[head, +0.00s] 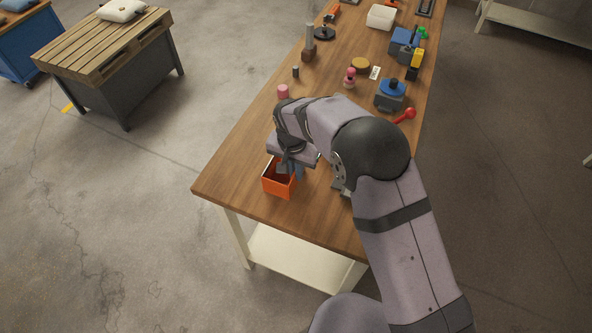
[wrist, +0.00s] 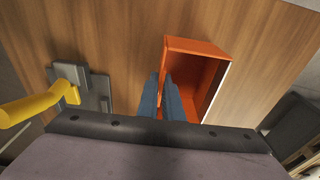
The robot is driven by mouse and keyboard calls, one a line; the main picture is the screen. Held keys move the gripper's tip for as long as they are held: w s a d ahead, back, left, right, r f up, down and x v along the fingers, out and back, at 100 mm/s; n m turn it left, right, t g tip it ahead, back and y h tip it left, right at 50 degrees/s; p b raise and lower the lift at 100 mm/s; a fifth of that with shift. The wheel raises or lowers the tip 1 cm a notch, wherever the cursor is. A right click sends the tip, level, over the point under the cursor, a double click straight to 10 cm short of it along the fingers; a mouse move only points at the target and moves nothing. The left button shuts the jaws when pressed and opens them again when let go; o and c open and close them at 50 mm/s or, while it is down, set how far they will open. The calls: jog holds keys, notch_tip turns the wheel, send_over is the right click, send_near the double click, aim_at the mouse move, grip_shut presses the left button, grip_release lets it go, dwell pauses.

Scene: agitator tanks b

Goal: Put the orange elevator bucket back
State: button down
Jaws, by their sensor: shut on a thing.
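The orange elevator bucket (head: 279,186) is an open box near the front left corner of the wooden workbench. It also shows in the wrist view (wrist: 197,47), with its open mouth facing up toward the camera. My gripper (wrist: 163,90) has blue fingers, shut on the bucket's left wall in the wrist view, one finger on each side. In the head view my gripper (head: 290,170) is over the bucket and hides part of its rim. I cannot tell whether the bucket's base touches the bench.
A grey plate with a raised block (wrist: 85,85) lies left of the bucket in the wrist view, beside a yellow handle (wrist: 35,105). A pink-topped item (head: 283,91), a blue-and-grey device (head: 391,94) and a red-ended piece (head: 405,115) stand farther along the workbench (head: 225,180).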

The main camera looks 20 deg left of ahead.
jog(key=shift+f, duration=0.2)
jog(key=c, duration=1.9)
grip_release()
jog(key=shift+r, duration=0.1)
jog(key=r+b, duration=0.1)
jog(key=r, duration=0.3)
jog(key=s+r+b, duration=0.1)
jog(key=r, duration=0.3)
jog(key=r+b, duration=0.1)
jog(key=r, duration=0.3)
jog(key=shift+s+r, duration=0.1)
jog(key=shift+s, duration=0.15)
